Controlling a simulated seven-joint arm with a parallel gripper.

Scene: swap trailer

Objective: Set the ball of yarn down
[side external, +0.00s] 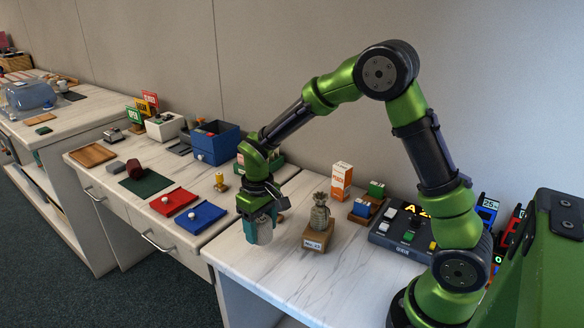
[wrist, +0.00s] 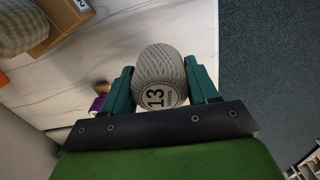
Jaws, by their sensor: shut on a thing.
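The ball of yarn (wrist: 160,72) is light grey with a round white label reading 13, in the wrist view. My gripper (wrist: 160,85) is shut on it, with a green finger on each side. In the side view my gripper (side external: 260,222) points down near the front edge of the nearer counter, with the pale yarn (side external: 265,232) between the fingers. The wrist view shows counter on the left of the yarn and dark floor on the right. I cannot tell whether the yarn touches the counter.
The counter front right is clear.

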